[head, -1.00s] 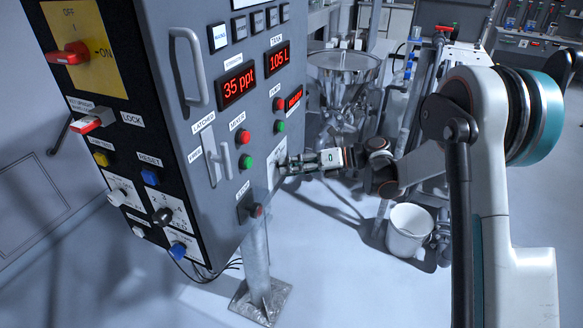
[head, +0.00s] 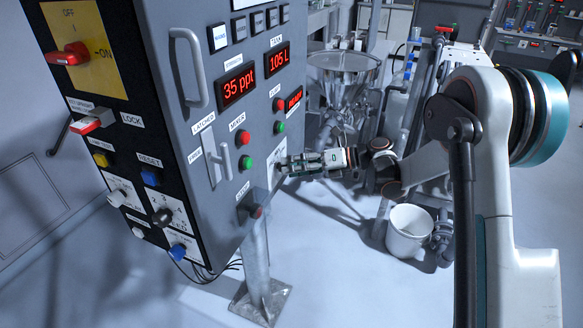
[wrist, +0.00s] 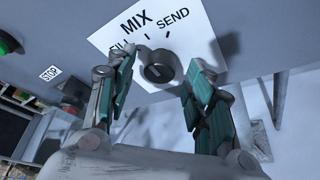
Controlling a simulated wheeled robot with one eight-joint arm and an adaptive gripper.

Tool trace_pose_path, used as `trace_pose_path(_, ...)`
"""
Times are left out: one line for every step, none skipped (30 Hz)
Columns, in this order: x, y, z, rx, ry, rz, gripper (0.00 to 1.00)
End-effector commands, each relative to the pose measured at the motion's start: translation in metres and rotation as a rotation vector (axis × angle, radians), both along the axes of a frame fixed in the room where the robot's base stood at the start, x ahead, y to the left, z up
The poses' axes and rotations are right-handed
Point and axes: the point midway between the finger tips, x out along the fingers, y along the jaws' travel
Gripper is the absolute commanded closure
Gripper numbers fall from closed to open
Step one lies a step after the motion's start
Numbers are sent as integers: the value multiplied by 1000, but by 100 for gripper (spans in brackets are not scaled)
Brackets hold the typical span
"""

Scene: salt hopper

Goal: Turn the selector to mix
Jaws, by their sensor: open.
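The selector is a dark round knob (wrist: 157,67) on a white plate (wrist: 184,25) marked FILL, MIX and SEND. MIX is in the middle, with FILL to the left, partly covered by a finger, and SEND to the right. I cannot tell surely which mark the knob points to. My gripper (wrist: 158,88) is open, with one teal-padded finger on each side of the knob and gaps showing between. In the head view my gripper (head: 284,167) is at the plate on the grey panel face and hides the knob.
The cabinet (head: 210,130) carries red and green buttons, a handle (head: 188,68) and a stop button (head: 257,211) below left of my gripper. A steel hopper (head: 345,75) stands behind, and a white bucket (head: 408,232) is on the floor to the right.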

Motion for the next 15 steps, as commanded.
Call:
trace_pose_path(0, -8, 2, 0, 0, -3, 52)
trace_pose_path(0, -13, 3, 1, 0, -4, 52)
trace_pose_path(0, -20, 5, 0, 0, -4, 52)
trace_pose_path(-1, -26, 7, 0, 0, -4, 52)
trace_pose_path(-1, -32, 9, 0, 1, -5, 52)
trace_pose_path(-1, -40, 11, 1, 1, -5, 52)
trace_pose_path(-2, -47, 13, 0, 1, -5, 52)
trace_pose_path(-3, -53, 15, 0, 1, -5, 52)
trace_pose_path(-3, -60, 17, 0, 1, -5, 52)
trace_pose_path(-3, -66, 18, 0, 1, -5, 52)
trace_pose_path(-4, -71, 20, 0, 0, -4, 52)
trace_pose_path(-4, -77, 21, 0, 0, -4, 52)
trace_pose_path(-4, -82, 23, 0, 0, -4, 52)
trace_pose_path(-5, -87, 24, 1, 0, -4, 52)
trace_pose_path(-5, -91, 26, 0, 0, -3, 52)
